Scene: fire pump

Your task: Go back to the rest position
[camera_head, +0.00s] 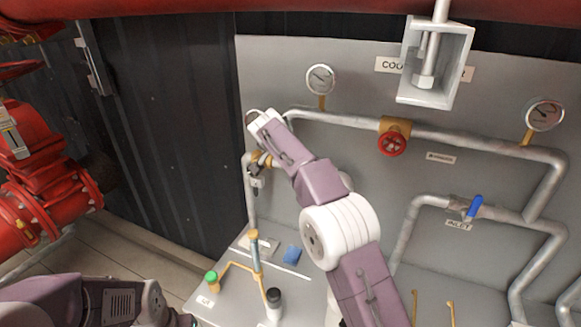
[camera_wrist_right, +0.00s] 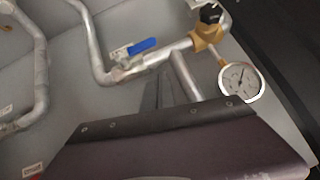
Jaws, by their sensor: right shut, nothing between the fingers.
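My right arm reaches up from the bottom across the middle of the head view, its white wrist end (camera_head: 262,122) in front of the left end of the upper pipe. The right gripper's fingers are hard to make out in the head view. In the right wrist view a dark narrow gripper shape (camera_wrist_right: 158,92) stands above my purple wrist housing; it is shut and empty. Beyond it are a blue lever (camera_wrist_right: 143,46), a brass valve with a black knob (camera_wrist_right: 208,30) and a gauge (camera_wrist_right: 240,82). My left arm lies at the bottom left of the head view, its gripper out of frame.
A grey panel carries pipes, a red-handled valve (camera_head: 392,144), gauges (camera_head: 320,79) (camera_head: 545,114) and a blue inlet lever (camera_head: 474,206). A metal bracket (camera_head: 437,60) hangs at the top. Green-capped (camera_head: 211,277) and black-capped (camera_head: 274,300) fittings stand below. Red pump piping (camera_head: 45,180) fills the left.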

